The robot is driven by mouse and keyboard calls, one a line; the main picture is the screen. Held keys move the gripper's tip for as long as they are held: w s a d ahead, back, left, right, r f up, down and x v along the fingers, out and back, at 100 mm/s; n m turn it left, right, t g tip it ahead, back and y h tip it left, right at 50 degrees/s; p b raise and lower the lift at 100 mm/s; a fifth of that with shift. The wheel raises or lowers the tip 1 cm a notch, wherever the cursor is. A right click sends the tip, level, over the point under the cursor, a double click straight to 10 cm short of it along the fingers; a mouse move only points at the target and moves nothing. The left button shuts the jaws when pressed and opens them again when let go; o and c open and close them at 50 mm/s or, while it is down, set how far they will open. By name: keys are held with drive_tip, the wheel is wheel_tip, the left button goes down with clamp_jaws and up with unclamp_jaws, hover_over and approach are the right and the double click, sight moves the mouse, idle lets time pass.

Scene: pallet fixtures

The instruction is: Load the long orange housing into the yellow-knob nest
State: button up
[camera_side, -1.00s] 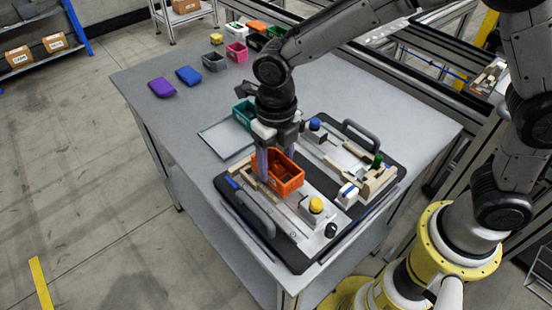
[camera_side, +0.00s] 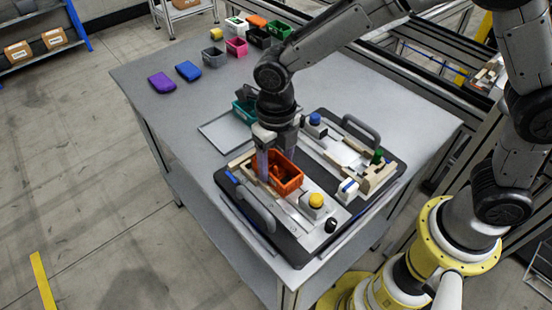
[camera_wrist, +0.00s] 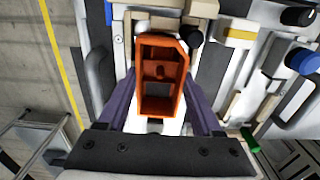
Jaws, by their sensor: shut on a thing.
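The long orange housing (camera_side: 289,184) is an open-topped box with inner parts showing in the wrist view (camera_wrist: 142,80). My gripper (camera_side: 277,165) is shut on it, with one purple finger along each long side. The housing is over the near fixture plate, in line with the yellow knob (camera_side: 316,200), which stands on a grey block at the nest's right end. The housing looks level and very low over the nest. I cannot tell whether it touches the nest floor, as its underside is hidden.
A second nest with a blue knob (camera_side: 315,119) and a green knob (camera_side: 377,157) lies behind. Grey handles (camera_side: 257,207) rise at the pallet edges. A teal bin (camera_side: 243,112) stands behind my gripper. Several coloured parts sit at the table's far side.

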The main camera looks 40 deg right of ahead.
drive_tip(key=o, duration=1.5)
drive_tip(key=shift+o, duration=0.2)
wheel_tip(320, 180, up, 14)
